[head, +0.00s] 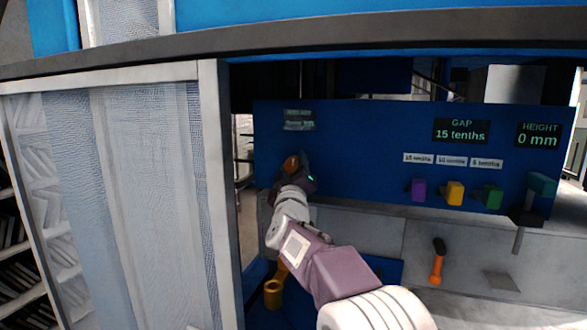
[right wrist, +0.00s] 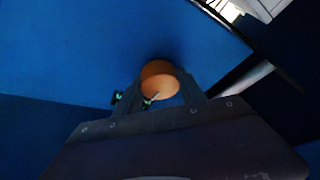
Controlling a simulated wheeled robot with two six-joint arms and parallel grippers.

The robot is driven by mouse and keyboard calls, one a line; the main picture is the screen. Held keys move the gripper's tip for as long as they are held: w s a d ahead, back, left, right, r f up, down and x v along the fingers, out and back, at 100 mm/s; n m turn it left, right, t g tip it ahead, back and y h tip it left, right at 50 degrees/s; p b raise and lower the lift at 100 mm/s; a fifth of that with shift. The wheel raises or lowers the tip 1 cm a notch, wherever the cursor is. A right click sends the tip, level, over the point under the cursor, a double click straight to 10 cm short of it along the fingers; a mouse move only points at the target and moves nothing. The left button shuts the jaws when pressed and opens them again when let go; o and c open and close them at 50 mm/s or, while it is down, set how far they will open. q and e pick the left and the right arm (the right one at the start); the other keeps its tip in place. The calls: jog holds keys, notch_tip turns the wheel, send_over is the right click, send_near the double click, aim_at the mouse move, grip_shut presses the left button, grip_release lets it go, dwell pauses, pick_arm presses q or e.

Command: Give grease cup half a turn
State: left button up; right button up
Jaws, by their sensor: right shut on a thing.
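The grease cup (right wrist: 160,82) is a small orange round knob on the blue panel, and a pale line shows on its face in the right wrist view. In the head view the cup (head: 291,162) shows at the left part of the panel, partly covered by my gripper. My right gripper (head: 298,172) reaches up to it from below, and in the right wrist view its fingers (right wrist: 165,96) stand on both sides of the cup, shut on it. My left gripper is not in view.
The blue panel (head: 370,140) carries GAP and HEIGHT displays, purple (head: 415,189), yellow (head: 454,193) and green (head: 491,196) blocks, and a teal-topped lever (head: 541,185). An orange-handled tool (head: 437,262) is at the lower right. A pale post (head: 219,180) stands left of my arm.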

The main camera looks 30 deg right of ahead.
jog(key=m+h+b, duration=0.1)
jog(key=m+h, duration=0.1)
jog(key=m, duration=0.2)
jog(key=shift+f, duration=0.1)
jog(key=shift+m+g+h+b, duration=0.25)
jog(key=shift+m+g+h, duration=0.2)
jog(key=shift+m, duration=0.65)
jog(key=shift+m+g+h+b, duration=0.2)
jog(key=shift+m+g+h, duration=0.25)
jog(key=shift+m, duration=0.65)
jog(key=shift+m, duration=0.3)
jog(key=o, duration=1.4)
jog(key=shift+c, duration=0.2)
jog(key=b+v, duration=0.8)
jog(key=v, duration=0.1)
jog(key=shift+b, duration=0.35)
